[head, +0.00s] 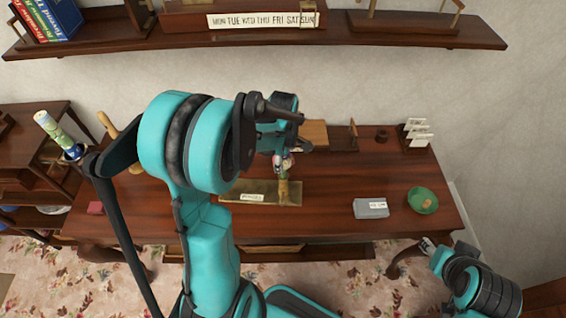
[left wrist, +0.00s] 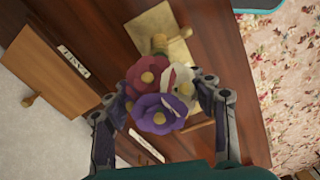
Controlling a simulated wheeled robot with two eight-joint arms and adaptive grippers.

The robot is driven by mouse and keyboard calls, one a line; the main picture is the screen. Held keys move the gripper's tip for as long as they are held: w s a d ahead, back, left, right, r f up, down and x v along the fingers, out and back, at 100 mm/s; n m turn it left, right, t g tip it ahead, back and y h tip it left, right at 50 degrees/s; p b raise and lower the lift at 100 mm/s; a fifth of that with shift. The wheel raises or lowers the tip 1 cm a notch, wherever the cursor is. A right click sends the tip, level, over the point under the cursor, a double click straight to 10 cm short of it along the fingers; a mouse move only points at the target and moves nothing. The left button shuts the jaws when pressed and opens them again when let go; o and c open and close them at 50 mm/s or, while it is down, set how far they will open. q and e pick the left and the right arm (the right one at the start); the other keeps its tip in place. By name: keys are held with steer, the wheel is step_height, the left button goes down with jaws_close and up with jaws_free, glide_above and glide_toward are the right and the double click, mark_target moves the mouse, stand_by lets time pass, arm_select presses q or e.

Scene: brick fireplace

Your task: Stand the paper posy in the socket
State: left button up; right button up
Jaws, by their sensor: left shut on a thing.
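The paper posy (left wrist: 162,92), with purple, dark red and white blooms with yellow centres, is between the fingers of my left gripper (left wrist: 164,104), which is shut on it. In the head view the blooms (head: 283,163) show below my left wrist, largely covered by my arm. A short brass upright that looks like the socket (left wrist: 159,43) stands on a brass plate (left wrist: 180,22). In the head view this plate (head: 232,195) lies on the desk, with the posy over its right part. I cannot tell whether the stem touches the socket. My right gripper (head: 428,244) is low at the right, its jaws unclear.
The dark wooden desk (head: 330,205) carries a grey labelled box (head: 371,208), a green bowl (head: 422,200) and a card holder (head: 416,132). A wooden block (head: 314,135) stands behind the posy. A shelf (head: 390,42) spans the wall above.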

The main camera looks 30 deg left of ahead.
arm_select(q)
steer(key=shift+f, duration=0.2)
steer(key=o, duration=1.4)
steer(key=shift+c, duration=0.2)
step_height(320, 180, up, 12)
steer(key=shift+r, duration=0.1)
steer(key=s+d+f+m+t+b, duration=0.2)
steer(key=s+d+m, duration=0.3)
steer(key=m, duration=0.5)
steer(key=s+d+f+m+t+b, duration=0.3)
steer(key=s+d+m+t, duration=0.2)
steer(key=m, duration=0.5)
steer(key=shift+s+d+b, duration=0.35)
steer(key=shift+s+d, duration=0.05)
steer(key=shift+s, duration=0.1)
